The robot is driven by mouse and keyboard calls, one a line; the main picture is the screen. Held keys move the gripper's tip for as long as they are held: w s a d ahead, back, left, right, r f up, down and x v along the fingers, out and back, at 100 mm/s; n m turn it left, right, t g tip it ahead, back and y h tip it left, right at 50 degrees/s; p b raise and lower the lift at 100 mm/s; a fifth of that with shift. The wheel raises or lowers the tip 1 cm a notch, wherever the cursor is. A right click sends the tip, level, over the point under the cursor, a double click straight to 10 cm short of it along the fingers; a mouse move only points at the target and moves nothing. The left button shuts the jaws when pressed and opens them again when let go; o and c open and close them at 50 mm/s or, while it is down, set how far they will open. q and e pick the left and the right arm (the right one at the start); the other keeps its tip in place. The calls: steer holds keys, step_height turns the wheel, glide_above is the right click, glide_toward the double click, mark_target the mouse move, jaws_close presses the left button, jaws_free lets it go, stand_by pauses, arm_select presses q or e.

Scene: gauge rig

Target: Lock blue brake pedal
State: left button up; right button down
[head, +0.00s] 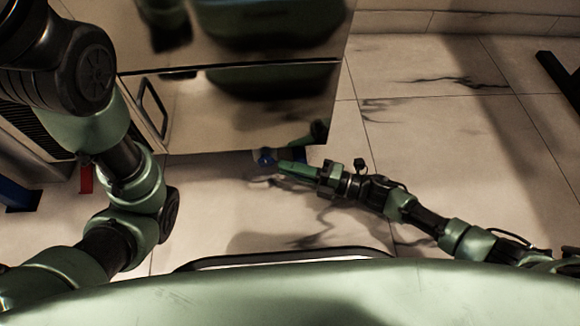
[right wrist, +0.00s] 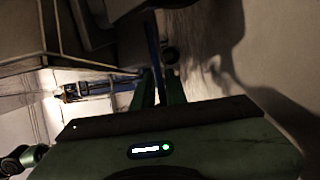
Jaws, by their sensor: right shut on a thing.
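The blue brake pedal (head: 265,157) is low at the bottom edge of the metal cabinet (head: 240,110), close to the floor, in the head view. My right gripper (head: 281,166) reaches it from the right and is shut on it. In the right wrist view, my right gripper's fingers (right wrist: 160,90) are close together, with a narrow blue strip (right wrist: 152,45) between and beyond them. The fingers hide part of the pedal, and its tilt cannot be told. My left arm shows at the left of the head view, but its gripper is outside the frame.
A red part (head: 86,178) hangs low under the cabinet's left side, near my left arm. A blue piece (head: 18,195) is at the far left. A dark bar (head: 560,80) lies at the upper right. The tiled floor (head: 430,130) right of the cabinet is clear.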

steer(key=shift+d+f, duration=0.1)
steer(key=shift+f, duration=0.05)
stand_by(0.6)
steer(key=shift+f+n+y, duration=0.3)
steer(key=shift+n, duration=0.3)
steer(key=c, duration=1.6)
jaws_free()
steer(key=shift+d+r, duration=0.1)
steer(key=p+v, duration=0.3)
steer(key=v, duration=0.3)
steer(key=shift+s+d, duration=0.35)
steer(key=shift+d, duration=0.4)
